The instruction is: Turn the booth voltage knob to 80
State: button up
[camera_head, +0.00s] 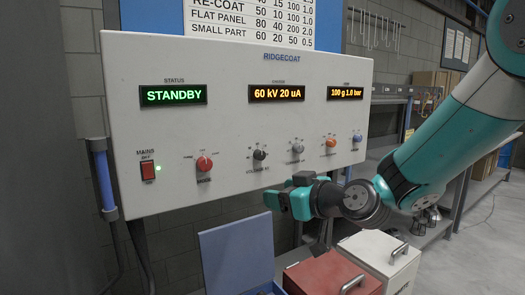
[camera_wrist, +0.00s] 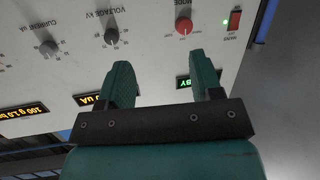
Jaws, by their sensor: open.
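The dark voltage knob (camera_head: 260,154) sits on the white control panel (camera_head: 225,118), right of the red mode knob. The middle display (camera_head: 277,93) reads 60 kV 20 uA. My gripper (camera_head: 284,202) is below and slightly right of the voltage knob in the head view, apart from it. In the wrist view the panel appears upside down; the voltage knob (camera_wrist: 111,36) is beyond the left fingertip, and my gripper (camera_wrist: 162,66) is open with nothing between its fingers. The knob's exact pointer setting is too small to read.
The mode knob (camera_head: 204,163), grey current knob (camera_head: 298,147), orange knob (camera_head: 331,142), blue knob (camera_head: 357,139) and mains switch (camera_head: 148,170) share the panel. The left display (camera_head: 173,95) reads STANDBY. A red box (camera_head: 328,272) and a white box (camera_head: 380,258) stand below.

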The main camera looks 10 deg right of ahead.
jog(key=w+d+r+m+t+h, duration=0.2)
jog(key=w+d+t+h, duration=0.15)
jog(key=d, duration=0.25)
jog(key=p, duration=1.1)
send_near(262, 157)
jog(key=shift+y, duration=0.35)
jog(key=x, duration=0.7)
jog(key=shift+w+r, duration=0.1)
jog(key=shift+w, duration=0.25)
jog(key=shift+w+p, duration=0.35)
jog(key=shift+w, duration=0.15)
jog(key=c, duration=0.9)
